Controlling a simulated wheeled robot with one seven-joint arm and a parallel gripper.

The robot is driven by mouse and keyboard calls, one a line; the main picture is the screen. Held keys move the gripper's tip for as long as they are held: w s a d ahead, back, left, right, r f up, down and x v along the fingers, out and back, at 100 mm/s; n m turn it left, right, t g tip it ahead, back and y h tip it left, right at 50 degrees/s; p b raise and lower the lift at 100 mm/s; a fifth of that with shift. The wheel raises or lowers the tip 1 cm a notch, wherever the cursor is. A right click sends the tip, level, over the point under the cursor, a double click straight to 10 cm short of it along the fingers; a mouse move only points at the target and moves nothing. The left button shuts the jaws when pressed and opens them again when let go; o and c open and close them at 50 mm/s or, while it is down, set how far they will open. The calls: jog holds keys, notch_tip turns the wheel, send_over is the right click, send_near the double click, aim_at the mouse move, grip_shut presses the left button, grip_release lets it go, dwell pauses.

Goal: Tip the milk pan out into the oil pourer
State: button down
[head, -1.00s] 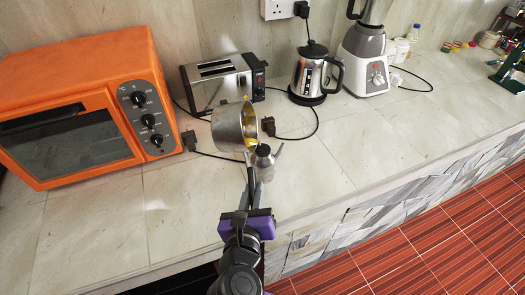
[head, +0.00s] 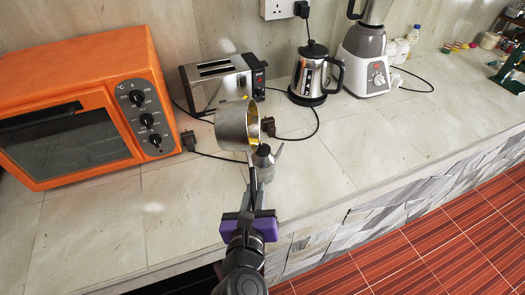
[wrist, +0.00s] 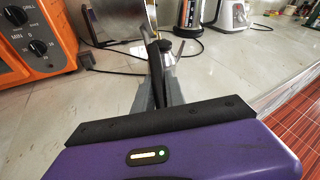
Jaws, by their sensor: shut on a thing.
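The milk pan (head: 233,127) is a silver metal pan, tilted on its side in the air, its mouth facing right with a yellowish inside showing. My gripper (head: 258,190) is shut on the pan's dark handle, which also shows in the wrist view (wrist: 157,75). The oil pourer (head: 264,162) is a small silver vessel with a dark top and a spout to the right, upright on the counter just below the pan's lower rim. In the wrist view the pourer (wrist: 170,58) is partly hidden behind the handle. I cannot tell whether pan and pourer touch.
An orange oven (head: 75,110) stands at left and a toaster (head: 217,84) behind the pan. A kettle (head: 311,72) and a blender (head: 366,55) stand at the back. Black cords and plugs lie nearby. The counter (head: 335,150) right of the pourer is clear up to its front edge.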

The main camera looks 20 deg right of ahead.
jog(key=shift+w+a+m+b, duration=0.1)
jog(key=shift+a+m+b, duration=0.05)
jog(key=shift+m+b, duration=0.55)
dwell(1.4)
